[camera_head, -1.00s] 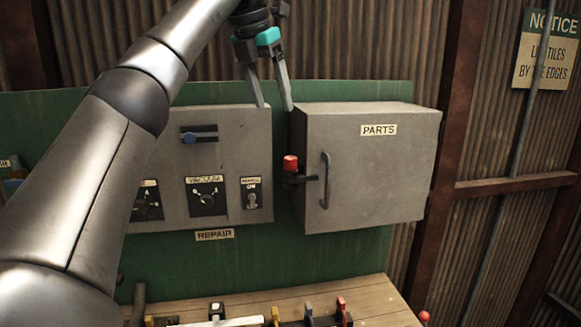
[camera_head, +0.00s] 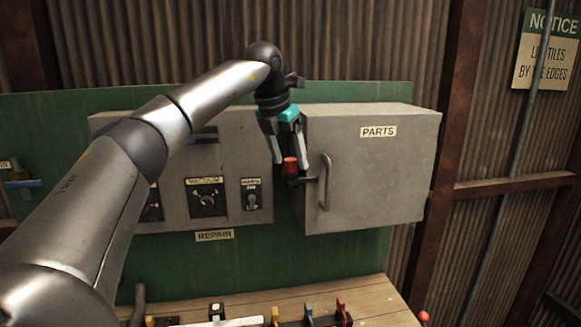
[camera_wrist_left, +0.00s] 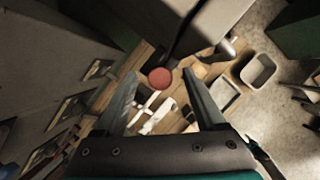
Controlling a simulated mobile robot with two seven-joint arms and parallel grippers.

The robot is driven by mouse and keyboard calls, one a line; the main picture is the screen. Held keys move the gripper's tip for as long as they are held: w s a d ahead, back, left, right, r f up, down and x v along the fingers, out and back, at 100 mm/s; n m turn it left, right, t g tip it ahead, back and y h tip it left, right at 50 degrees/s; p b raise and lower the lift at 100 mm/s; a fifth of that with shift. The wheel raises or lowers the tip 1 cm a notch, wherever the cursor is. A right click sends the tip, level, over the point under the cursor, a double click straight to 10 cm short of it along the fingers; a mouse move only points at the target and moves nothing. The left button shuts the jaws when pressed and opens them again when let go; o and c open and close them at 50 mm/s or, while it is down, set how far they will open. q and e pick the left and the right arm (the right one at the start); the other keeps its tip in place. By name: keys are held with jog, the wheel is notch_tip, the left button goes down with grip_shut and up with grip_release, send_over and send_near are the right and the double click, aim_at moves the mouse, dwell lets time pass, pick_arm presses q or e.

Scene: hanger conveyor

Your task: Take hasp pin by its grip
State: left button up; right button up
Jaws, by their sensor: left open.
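The hasp pin has a red grip (camera_head: 290,164) and stands upright in the dark hasp at the left edge of the grey PARTS cabinet (camera_head: 385,185). My left gripper (camera_head: 290,156) points down just above the pin, with its fingers apart and empty. In the left wrist view the red grip (camera_wrist_left: 160,77) shows as a round top between the two fingertips (camera_wrist_left: 161,74), apart from both. The pin's shaft is hidden under the grip there. My right gripper is in neither view.
A grey control panel (camera_head: 232,150) with VACUUM dial is left of the cabinet. The cabinet's vertical handle (camera_head: 326,182) is close to the pin's right. Below is a wooden bench (camera_head: 375,300) with several tools. Open air lies in front of the cabinet.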

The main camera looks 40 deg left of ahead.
pick_arm(q)
jog(key=shift+c, duration=0.4)
grip_shut()
